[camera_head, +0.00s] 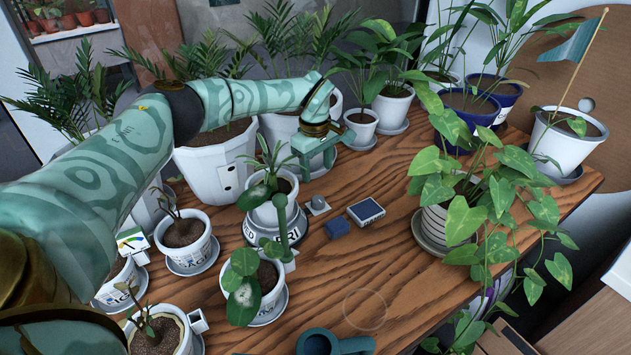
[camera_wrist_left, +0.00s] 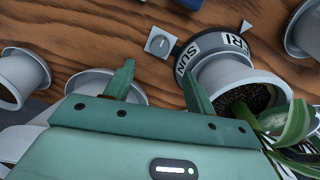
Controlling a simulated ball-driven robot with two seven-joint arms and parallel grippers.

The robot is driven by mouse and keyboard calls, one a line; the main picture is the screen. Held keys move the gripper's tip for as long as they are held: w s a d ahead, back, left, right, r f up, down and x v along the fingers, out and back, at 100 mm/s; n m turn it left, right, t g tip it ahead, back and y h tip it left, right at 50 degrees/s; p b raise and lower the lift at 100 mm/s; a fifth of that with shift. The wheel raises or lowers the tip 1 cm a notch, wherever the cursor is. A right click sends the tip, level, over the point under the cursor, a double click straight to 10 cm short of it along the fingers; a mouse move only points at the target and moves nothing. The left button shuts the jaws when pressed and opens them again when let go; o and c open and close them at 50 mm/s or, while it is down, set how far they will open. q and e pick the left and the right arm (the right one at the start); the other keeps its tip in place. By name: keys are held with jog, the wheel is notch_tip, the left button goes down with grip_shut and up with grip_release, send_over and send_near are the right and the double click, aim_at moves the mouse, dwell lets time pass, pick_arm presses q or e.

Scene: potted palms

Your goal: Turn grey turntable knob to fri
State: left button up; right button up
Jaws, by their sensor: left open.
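The turntable (camera_head: 262,237) is a dark round base with white day labels, under a light grey pot with a plant. In the left wrist view its ring (camera_wrist_left: 215,45) shows SUN and FRI, with a white triangle marker (camera_wrist_left: 246,26) close to FRI. A small grey square piece with a round top (camera_head: 318,204), seemingly the knob, lies right of the turntable; it also shows in the left wrist view (camera_wrist_left: 160,42). My left gripper (camera_head: 317,172) is open, its fingers pointing down behind this piece. In the wrist view (camera_wrist_left: 158,72) the piece appears beyond the gap, untouched. My right gripper is not in view.
A blue block (camera_head: 337,227) and a dark-topped box (camera_head: 366,212) lie right of the grey piece. Potted plants crowd the left and back. A leafy vine pot (camera_head: 440,225) stands right. The table's middle front is clear.

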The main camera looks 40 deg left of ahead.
pick_arm(q)
notch_tip(320, 180, up, 6)
jog(key=shift+s+f+p, duration=0.15)
jog(key=shift+f+p, duration=0.1)
jog(key=shift+p, duration=0.35)
